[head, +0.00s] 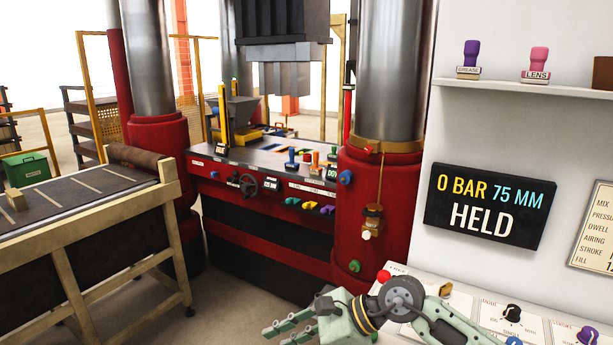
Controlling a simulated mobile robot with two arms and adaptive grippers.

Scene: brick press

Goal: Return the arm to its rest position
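One of my arms comes in from the bottom right, low in front of the white console, so I take it as my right arm. Its pale green gripper (276,337) points left near the bottom edge. Its two fingers show a gap between them, and nothing is seen held there. My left arm and gripper are not in view.
The red press (250,220) with its control panel stands in the middle. The white console (565,322) with knobs is close by the arm at lower right. A screen (490,213) above reads "0 BAR 75 MM HELD". Floor is open between table and press.

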